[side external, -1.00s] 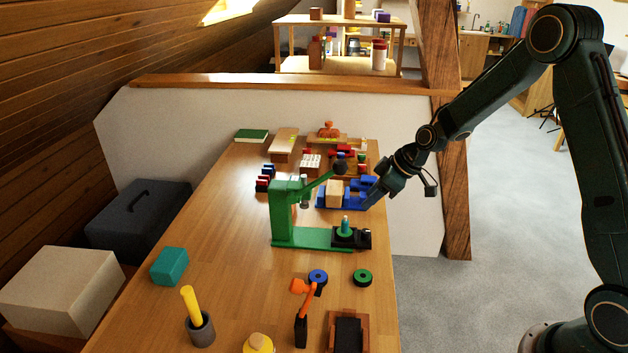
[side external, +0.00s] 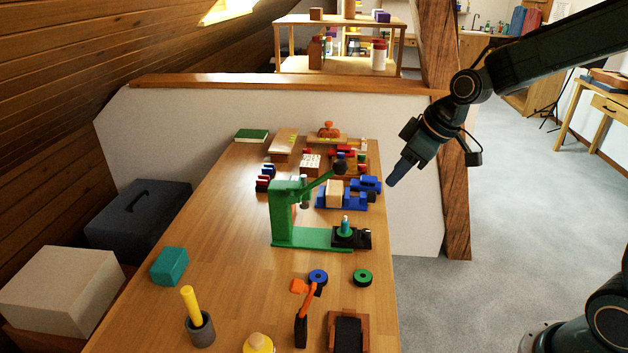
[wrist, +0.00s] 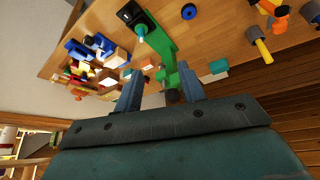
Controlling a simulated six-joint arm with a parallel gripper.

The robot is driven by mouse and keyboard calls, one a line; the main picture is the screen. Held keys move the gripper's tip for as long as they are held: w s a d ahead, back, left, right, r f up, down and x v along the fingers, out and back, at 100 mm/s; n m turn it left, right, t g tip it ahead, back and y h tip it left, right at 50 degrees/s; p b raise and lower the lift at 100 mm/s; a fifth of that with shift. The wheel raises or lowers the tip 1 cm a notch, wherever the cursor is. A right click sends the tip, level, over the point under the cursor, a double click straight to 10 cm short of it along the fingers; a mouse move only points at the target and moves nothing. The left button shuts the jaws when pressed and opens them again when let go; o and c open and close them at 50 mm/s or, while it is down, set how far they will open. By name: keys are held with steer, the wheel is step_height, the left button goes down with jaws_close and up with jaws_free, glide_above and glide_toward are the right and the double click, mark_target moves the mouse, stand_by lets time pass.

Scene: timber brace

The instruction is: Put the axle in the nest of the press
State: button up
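The green press (side external: 308,237) stands on the table with its lever raised, its dark knob up to the right. At the right end of its base is a black block, the nest (side external: 362,240). A teal pin with a paler tip, apparently the axle (side external: 345,226), stands upright at the nest with a green collar around its foot. Its seating depth cannot be told. In the wrist view the pin (wrist: 141,31) also shows at the press (wrist: 166,52). My gripper (side external: 394,181) is open and empty, in the air right of the table's edge, apart from the press.
A blue fixture (side external: 357,203) with a wooden block (side external: 334,193) stands behind the press. Blue (side external: 318,277) and green (side external: 362,277) rings lie in front, near an orange-headed tool (side external: 302,322). A teal block (side external: 169,266) is at left. The table's middle left is clear.

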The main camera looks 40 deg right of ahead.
steer(key=s+a+r+m+h, duration=0.1)
steer(key=s+r+m, duration=0.1)
steer(key=s, duration=0.9)
steer(key=s+a+r+m, duration=0.1)
steer(key=s+r, duration=0.4)
steer(key=s, duration=0.6)
steer(key=shift+s+a+m+h, duration=0.2)
steer(key=shift+s+m+h, duration=0.2)
steer(key=shift+m, duration=0.4)
